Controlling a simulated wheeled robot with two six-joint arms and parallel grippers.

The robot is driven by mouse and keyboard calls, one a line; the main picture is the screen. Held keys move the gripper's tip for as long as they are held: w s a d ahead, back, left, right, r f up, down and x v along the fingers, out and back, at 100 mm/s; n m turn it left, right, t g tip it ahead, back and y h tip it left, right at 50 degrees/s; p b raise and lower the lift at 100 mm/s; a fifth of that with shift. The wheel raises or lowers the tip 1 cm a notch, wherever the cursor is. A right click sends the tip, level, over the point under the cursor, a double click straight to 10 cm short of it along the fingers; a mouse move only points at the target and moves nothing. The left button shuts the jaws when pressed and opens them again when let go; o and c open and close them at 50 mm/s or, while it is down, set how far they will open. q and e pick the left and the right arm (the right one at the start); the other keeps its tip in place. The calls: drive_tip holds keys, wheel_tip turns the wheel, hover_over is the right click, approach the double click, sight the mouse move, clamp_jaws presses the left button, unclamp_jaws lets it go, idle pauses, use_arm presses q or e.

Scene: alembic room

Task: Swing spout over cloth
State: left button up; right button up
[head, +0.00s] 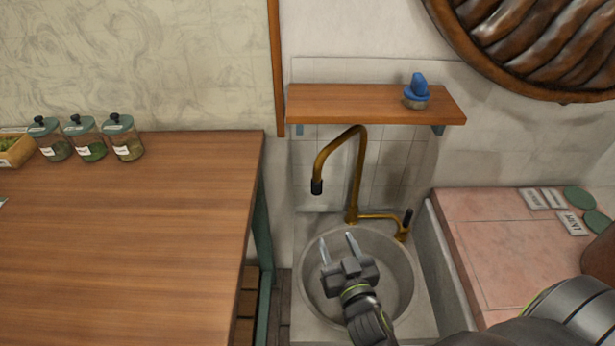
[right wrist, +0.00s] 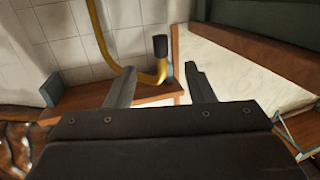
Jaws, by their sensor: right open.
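The brass spout (head: 345,138) rises behind the round sink and bends over to the left. Its black tip (head: 317,187) hangs just left of the sink bowl. My right gripper (head: 338,243) is open and empty over the sink (head: 408,285), below the black tip in the head view. In the right wrist view, the spout (right wrist: 98,30) and its black tip (right wrist: 160,46) show beyond the open fingers, apart from them. I see no cloth in either view. My left gripper is out of view.
A brass side lever with a dark handle (head: 407,217) stands at the sink's back right. A wooden shelf (head: 330,101) with a blue-topped object (head: 417,92) is above. A wooden table (head: 130,220) with jars is left; a pink counter (head: 480,235) is right.

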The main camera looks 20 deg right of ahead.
sight(318, 189)
drive_tip(key=shift+t, duration=0.3)
drive_tip(key=w+d, duration=0.1)
drive_tip(key=w, duration=0.4)
drive_tip(key=w+d+r, duration=0.1)
drive_tip(key=w, duration=0.5)
drive_tip(key=w+d+r+b, duration=0.1)
drive_tip(key=w, duration=0.5)
drive_tip(key=shift+w+d, duration=0.2)
drive_tip(key=shift+d, duration=0.1)
drive_tip(key=shift+c, duration=0.2)
clamp_jaws()
